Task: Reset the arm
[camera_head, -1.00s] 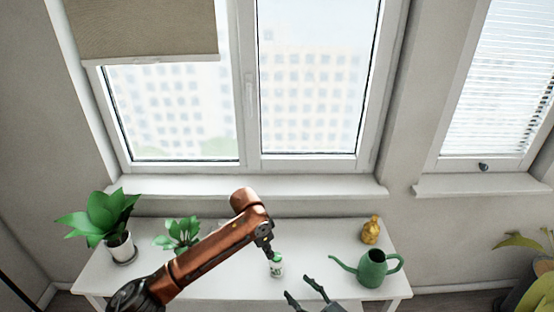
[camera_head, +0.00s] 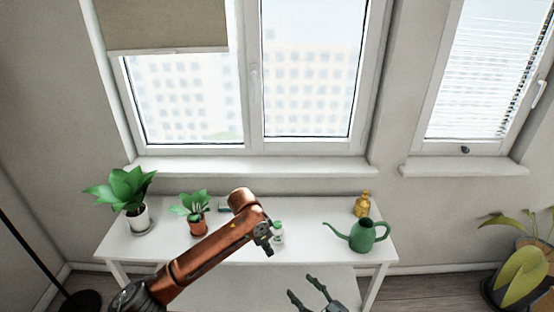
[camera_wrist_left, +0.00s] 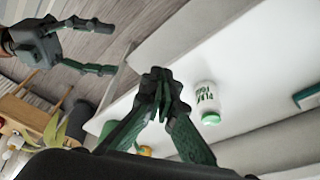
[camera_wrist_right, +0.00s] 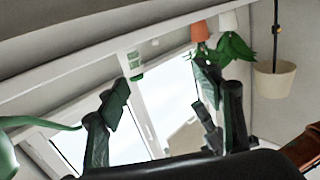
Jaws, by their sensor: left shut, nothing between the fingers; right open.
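My left arm reaches in from the left in the head view. Its gripper (camera_head: 268,247) is shut and empty, in front of the small white bottle with a green cap (camera_head: 278,234). In the left wrist view, the left fingertips (camera_wrist_left: 160,92) meet with nothing between them, and the bottle (camera_wrist_left: 207,102) is apart from them. My right gripper (camera_head: 304,285) is open and empty, low in the head view in front of the table. It also shows open in the left wrist view (camera_wrist_left: 92,48) and in the right wrist view (camera_wrist_right: 165,90).
A white table (camera_head: 300,215) under the window holds a potted plant (camera_head: 137,215), a smaller plant (camera_head: 198,226), a green watering can (camera_head: 362,236) and a gold bottle (camera_head: 361,204). A large potted plant (camera_head: 520,278) stands on the floor at right. A black-based stand (camera_head: 82,300) is at left.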

